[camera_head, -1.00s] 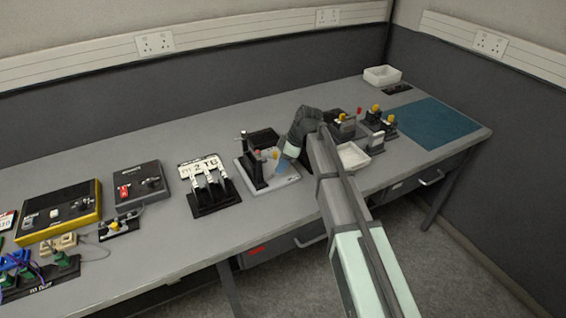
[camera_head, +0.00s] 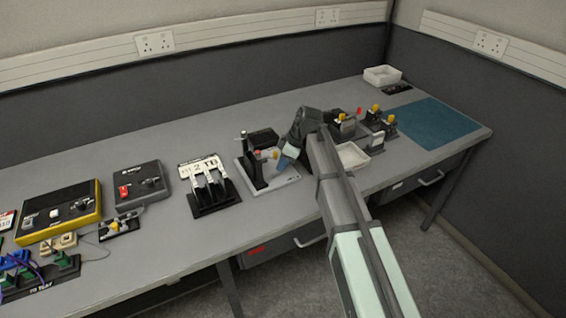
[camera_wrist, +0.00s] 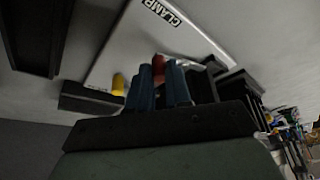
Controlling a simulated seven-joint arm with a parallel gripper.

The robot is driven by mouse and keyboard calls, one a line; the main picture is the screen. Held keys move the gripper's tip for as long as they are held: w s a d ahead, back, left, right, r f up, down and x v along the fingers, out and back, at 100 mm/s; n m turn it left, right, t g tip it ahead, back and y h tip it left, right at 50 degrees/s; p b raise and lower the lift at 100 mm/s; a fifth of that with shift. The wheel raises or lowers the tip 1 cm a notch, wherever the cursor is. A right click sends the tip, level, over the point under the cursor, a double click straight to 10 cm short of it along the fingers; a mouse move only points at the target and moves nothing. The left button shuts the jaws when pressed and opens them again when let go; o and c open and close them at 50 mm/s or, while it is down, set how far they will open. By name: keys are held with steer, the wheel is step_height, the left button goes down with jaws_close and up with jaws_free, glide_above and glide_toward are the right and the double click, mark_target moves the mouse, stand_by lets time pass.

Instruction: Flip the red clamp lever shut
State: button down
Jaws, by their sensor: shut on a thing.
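The clamp stands on a light grey plate (camera_head: 286,179) marked CLAMP, with a black upright (camera_head: 255,172) at its left. A red part (camera_head: 257,153) and a yellow tip (camera_head: 274,155) show above the plate. In the wrist view the red clamp lever (camera_wrist: 158,69) is between the blue fingers of my gripper (camera_wrist: 160,88), and the yellow tip (camera_wrist: 118,85) is just left of them. My gripper (camera_head: 282,162) is over the right part of the plate, shut on the red lever. The fingers and my arm hide part of the clamp.
A black box (camera_head: 263,138) is behind the clamp. A panel with several levers (camera_head: 212,190) is to the left. A white tray (camera_head: 351,156) and black blocks with yellow tops (camera_head: 375,112) are to the right. A blue mat (camera_head: 436,122) lies at far right.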

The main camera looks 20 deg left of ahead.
steer(key=shift+s+d+m+t, duration=0.2)
steer(key=shift+m+t, duration=0.1)
steer(key=shift+m, duration=0.35)
steer(key=shift+s+d+m+t, duration=0.15)
steer(key=shift+m+t, duration=0.15)
steer(key=shift+m, duration=0.35)
steer(key=c, duration=1.1)
jaws_free()
steer(key=shift+o, duration=0.2)
steer(key=w+v, duration=0.1)
steer(key=v, duration=1.2)
steer(key=shift+s+d+r, duration=0.15)
steer(key=shift+s+r, duration=0.25)
steer(key=shift+s, duration=0.1)
